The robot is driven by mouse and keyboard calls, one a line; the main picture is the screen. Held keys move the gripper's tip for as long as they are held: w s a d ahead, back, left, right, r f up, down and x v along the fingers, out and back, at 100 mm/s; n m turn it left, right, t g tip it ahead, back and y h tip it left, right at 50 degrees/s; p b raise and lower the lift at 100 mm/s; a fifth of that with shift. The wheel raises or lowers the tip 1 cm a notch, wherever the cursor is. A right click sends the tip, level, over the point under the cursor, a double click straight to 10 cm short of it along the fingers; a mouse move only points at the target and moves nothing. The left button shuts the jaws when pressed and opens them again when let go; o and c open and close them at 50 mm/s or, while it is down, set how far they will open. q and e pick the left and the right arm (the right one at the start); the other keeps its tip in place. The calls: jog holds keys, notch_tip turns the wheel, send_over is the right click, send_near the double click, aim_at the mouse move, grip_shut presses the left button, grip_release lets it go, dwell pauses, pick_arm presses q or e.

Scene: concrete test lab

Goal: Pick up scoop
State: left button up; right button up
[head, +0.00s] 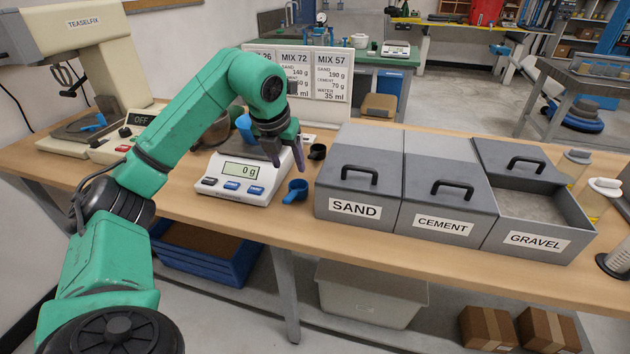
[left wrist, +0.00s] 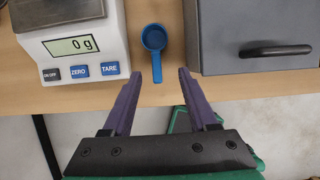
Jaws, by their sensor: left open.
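A small blue scoop (head: 296,190) lies on the wooden bench between the scale and the SAND bin. In the left wrist view the scoop (left wrist: 154,38) has its round cup away from me and its handle pointing down toward my fingers. My left gripper (head: 287,156) is open and empty above the bench, near the front of the scale. In the left wrist view its two purple fingers (left wrist: 158,77) are spread just short of the scoop's handle end, with nothing between them. My right gripper does not show.
The scale (head: 245,176) reads 0 g, left of the scoop. Lidded SAND (head: 355,208) and CEMENT (head: 442,224) bins stand to the right; the GRAVEL bin (head: 538,240) is open. A black cup (head: 317,152) stands behind the scoop. A blue object (head: 244,124) shows behind my arm.

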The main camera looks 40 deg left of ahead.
aim_at(292, 194)
pick_arm(q)
jog(key=f, duration=0.3)
jog(key=shift+s+a+f, duration=0.35)
jog(key=x, duration=0.3)
jog(key=shift+a+f+p, duration=0.1)
jog(key=shift+f+p, duration=0.05)
jog(key=shift+p, duration=0.15)
jog(key=p+x, duration=0.1)
jog(key=x, duration=0.4)
jog(key=shift+w+f, duration=0.1)
jog(key=shift+f, duration=0.4)
jog(key=shift+w+f, duration=0.1)
jog(key=shift+w, duration=0.05)
jog(key=shift+c, duration=0.6)
grip_shut()
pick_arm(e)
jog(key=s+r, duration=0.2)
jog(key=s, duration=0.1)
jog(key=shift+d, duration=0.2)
